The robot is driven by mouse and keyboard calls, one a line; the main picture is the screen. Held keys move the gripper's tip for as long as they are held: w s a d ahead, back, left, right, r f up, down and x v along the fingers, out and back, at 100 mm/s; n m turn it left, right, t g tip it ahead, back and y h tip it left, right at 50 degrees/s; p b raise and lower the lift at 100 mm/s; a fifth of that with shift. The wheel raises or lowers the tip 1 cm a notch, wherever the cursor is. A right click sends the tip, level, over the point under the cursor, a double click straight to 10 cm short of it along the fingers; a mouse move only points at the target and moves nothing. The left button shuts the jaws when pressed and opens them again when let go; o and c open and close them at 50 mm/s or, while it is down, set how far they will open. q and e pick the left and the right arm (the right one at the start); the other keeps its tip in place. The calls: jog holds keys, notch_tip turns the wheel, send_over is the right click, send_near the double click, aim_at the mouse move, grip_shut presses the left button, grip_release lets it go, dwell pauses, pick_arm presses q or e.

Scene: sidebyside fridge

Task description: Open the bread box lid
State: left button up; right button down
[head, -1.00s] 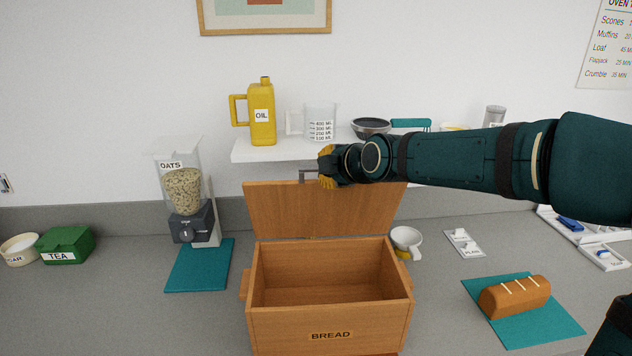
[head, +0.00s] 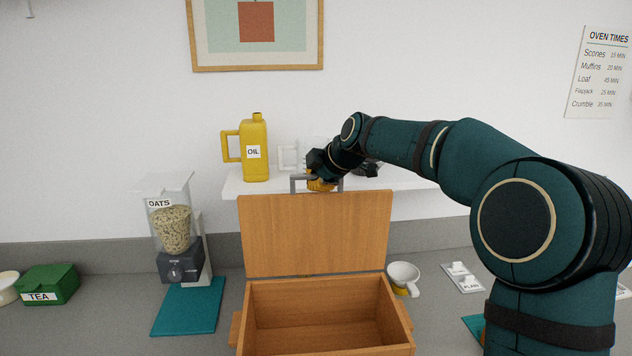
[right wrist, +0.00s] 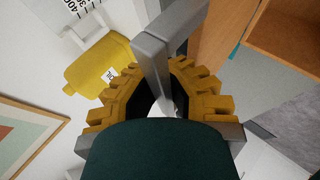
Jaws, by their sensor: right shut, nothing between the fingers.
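The wooden bread box (head: 322,344) stands on the counter with its inside showing empty. Its lid (head: 315,233) stands upright at the back edge, open. A grey metal handle (head: 299,184) sits on the lid's top edge. My right gripper (head: 321,185) is at this handle, its yellow fingers shut. In the right wrist view, the grey handle (right wrist: 158,48) crosses close in front of the yellow fingers (right wrist: 165,100); I cannot tell whether they touch it. My left gripper is not in view.
A white shelf (head: 240,187) behind the lid holds a yellow oil jug (head: 255,150). An oats dispenser (head: 175,235) stands left of the box, and a white cup (head: 403,276) stands right. My right arm covers much of the right side.

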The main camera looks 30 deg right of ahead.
jog(key=c, duration=1.7)
grip_release()
jog(key=shift+w+r, duration=0.1)
jog(key=shift+r, duration=0.15)
jog(key=o, duration=0.5)
jog(key=shift+o, duration=0.3)
jog(key=shift+f, duration=0.1)
jog(key=v, duration=1.2)
